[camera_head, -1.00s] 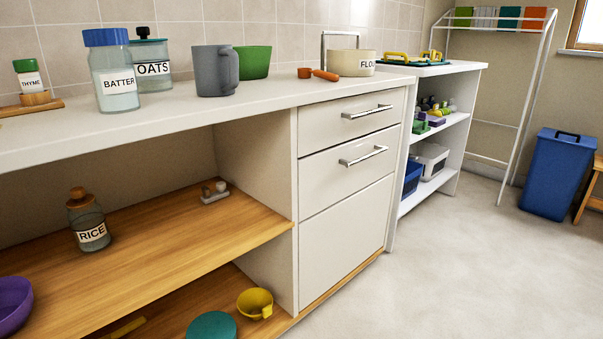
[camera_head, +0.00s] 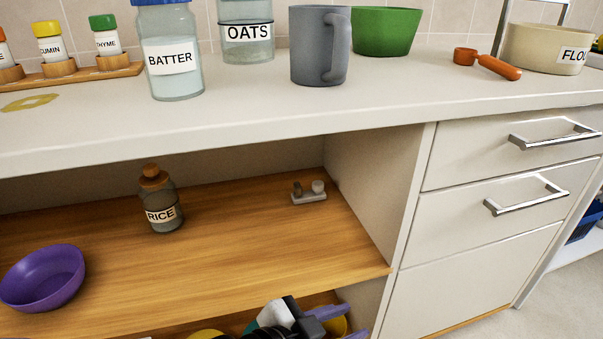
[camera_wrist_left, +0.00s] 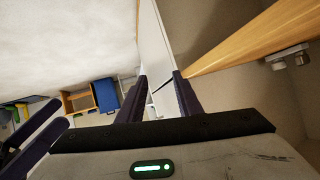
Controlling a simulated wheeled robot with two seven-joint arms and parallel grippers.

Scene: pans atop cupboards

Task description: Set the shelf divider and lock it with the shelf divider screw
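No part that I can surely call the shelf divider shows. A small grey fitting with two knobs (camera_head: 308,192) stands on the wooden shelf (camera_head: 250,235) near its right side wall; it may be the divider's holder or screw. The fitting also shows in the left wrist view (camera_wrist_left: 290,57). My left gripper (camera_head: 346,322) is at the bottom of the head view, below the shelf's front edge. In the left wrist view its purple fingers (camera_wrist_left: 160,77) stand apart and empty. Dark prongs at the left edge of that view look like my right gripper (camera_wrist_left: 48,125).
A rice jar (camera_head: 161,205) and a purple bowl (camera_head: 43,277) stand on the shelf. The counter above (camera_head: 250,118) carries a batter jar (camera_head: 170,55), an oats jar (camera_head: 246,35) and a grey mug (camera_head: 318,48). Drawers with handles (camera_head: 525,193) are to the right.

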